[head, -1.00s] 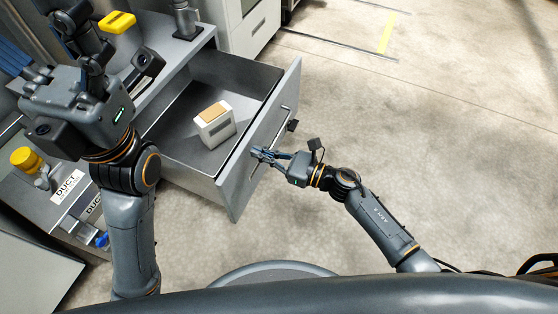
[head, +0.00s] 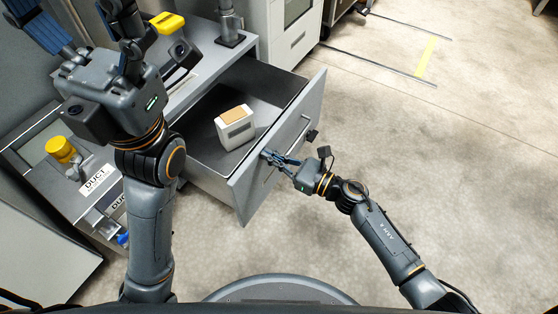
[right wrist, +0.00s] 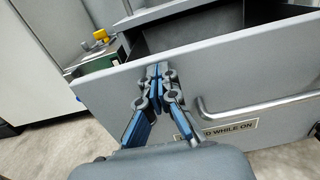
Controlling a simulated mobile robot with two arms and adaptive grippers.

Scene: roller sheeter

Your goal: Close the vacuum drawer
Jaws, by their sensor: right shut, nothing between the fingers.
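The vacuum drawer (head: 298,127) is pulled out of the grey cabinet, its inside open to view. A white box with a tan top (head: 236,128) stands in it. My right gripper (head: 268,156) is shut and empty, its fingertips at the outer face of the drawer front. In the right wrist view the shut fingertips (right wrist: 158,72) meet the grey drawer front (right wrist: 225,75) near its top edge, left of the bar handle (right wrist: 260,104). They are not around the handle. My left gripper (head: 85,35) is raised over the cabinet at the left, its fingers spread and empty.
A yellow-topped part (head: 167,22) and a grey post (head: 228,30) stand on the cabinet top. A yellow knob (head: 62,150) and a DUCT label (head: 97,180) are at the left. The concrete floor (head: 440,170) at the right is clear.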

